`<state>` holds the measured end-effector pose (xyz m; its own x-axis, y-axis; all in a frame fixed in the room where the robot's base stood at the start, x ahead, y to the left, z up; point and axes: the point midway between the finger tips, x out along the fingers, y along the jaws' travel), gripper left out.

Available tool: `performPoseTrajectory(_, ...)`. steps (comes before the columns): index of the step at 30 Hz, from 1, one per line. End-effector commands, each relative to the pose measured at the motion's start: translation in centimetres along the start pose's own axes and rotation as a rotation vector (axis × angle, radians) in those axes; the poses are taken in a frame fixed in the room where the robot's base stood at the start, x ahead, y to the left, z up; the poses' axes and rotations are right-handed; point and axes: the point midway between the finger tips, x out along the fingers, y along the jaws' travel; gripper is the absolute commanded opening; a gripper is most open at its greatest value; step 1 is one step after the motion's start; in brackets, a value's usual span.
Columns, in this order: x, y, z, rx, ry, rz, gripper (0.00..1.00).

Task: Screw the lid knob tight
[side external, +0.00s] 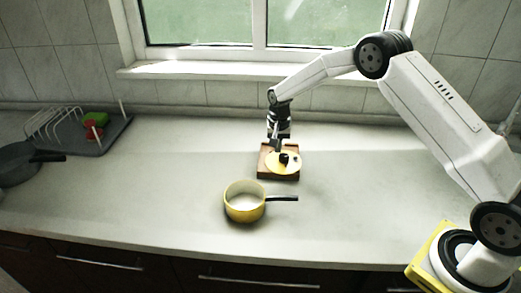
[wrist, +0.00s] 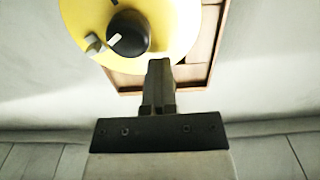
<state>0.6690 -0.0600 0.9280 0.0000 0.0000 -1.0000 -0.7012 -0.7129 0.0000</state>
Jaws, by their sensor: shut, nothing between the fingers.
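The yellow lid (side external: 294,165) lies on a square wooden board (side external: 264,173); it also shows in the wrist view (wrist: 175,30). The black knob (side external: 284,158) stands near the lid's middle. In the wrist view the knob (wrist: 130,38) has a white mark on top, and a small grey piece (wrist: 95,45) sits on the lid to its left. My gripper (wrist: 160,64) is shut and empty. Its tips show just below and right of the knob, apart from it in the picture, over the lid's edge. In the side view my gripper (side external: 276,146) points down behind the knob. Whether it touches the lid I cannot tell.
A yellow saucepan (side external: 245,208) with a dark handle stands in front of the board. A dish rack (side external: 60,128) with green and red items and a dark pan (side external: 20,165) are at the left. The counter right of the board is clear.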

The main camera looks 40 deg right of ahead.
Motion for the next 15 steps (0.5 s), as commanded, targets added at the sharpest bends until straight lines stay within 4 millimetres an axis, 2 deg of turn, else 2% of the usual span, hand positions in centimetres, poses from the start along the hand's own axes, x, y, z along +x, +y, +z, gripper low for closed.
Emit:
performPoseTrajectory(9, 0.00, 0.00, 0.00, 0.232, 0.000, 0.000, 0.00)
performPoseTrajectory(15, 0.00, 0.00, 0.00, 0.288, 0.000, 0.000, 0.00)
